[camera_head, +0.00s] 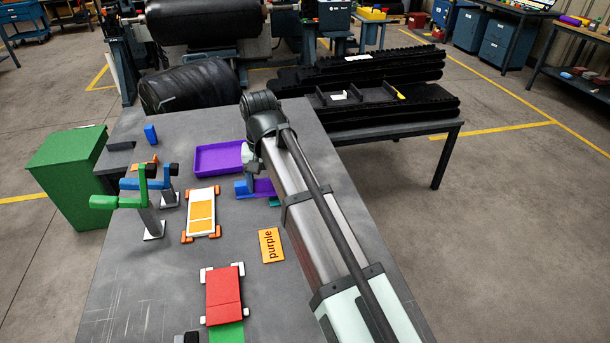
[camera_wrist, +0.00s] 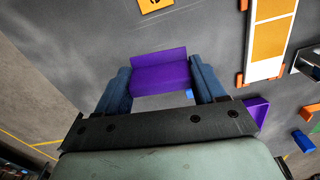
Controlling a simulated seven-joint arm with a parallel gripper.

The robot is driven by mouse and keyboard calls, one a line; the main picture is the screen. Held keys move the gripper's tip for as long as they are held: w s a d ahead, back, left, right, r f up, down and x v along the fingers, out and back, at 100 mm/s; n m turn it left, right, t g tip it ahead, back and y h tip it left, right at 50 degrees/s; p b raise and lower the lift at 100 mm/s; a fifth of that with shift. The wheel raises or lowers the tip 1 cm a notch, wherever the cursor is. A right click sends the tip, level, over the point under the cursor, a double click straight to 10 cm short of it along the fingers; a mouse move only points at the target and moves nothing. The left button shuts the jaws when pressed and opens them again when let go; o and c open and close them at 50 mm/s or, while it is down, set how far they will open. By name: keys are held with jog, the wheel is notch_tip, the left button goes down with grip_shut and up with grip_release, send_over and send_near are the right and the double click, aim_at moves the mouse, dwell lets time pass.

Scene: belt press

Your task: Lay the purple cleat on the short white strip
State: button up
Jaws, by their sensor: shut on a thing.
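The purple cleat (camera_wrist: 160,72) is held between the two blue fingers of my gripper (camera_wrist: 162,80). In the head view the cleat (camera_head: 264,187) shows beside a blue finger, partly hidden by my arm, over the table right of the white strip. I cannot tell its height above the table. The white strip (camera_head: 202,195) lies on the table with orange corner pieces and orange pieces on its face; bare white shows at its upper end. It also shows at the upper right of the wrist view (camera_wrist: 265,70).
A purple tray (camera_head: 220,173) lies above the strip. An orange card reading "purple" (camera_head: 271,246) lies below the cleat. Green and blue upright clamps (camera_head: 148,205) stand left of the strip. A red block with white corner pieces (camera_head: 222,290) lies nearer. Bare table separates strip and card.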

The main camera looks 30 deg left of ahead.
jog(key=n, duration=0.2)
send_over(201, 221)
jog(key=shift+a+f+m, duration=0.1)
jog(key=shift+f+m, duration=0.1)
jog(key=shift+m, duration=0.2)
jog(key=shift+f, duration=0.1)
jog(key=shift+f, duration=2.8)
jog(key=shift+f, duration=0.6)
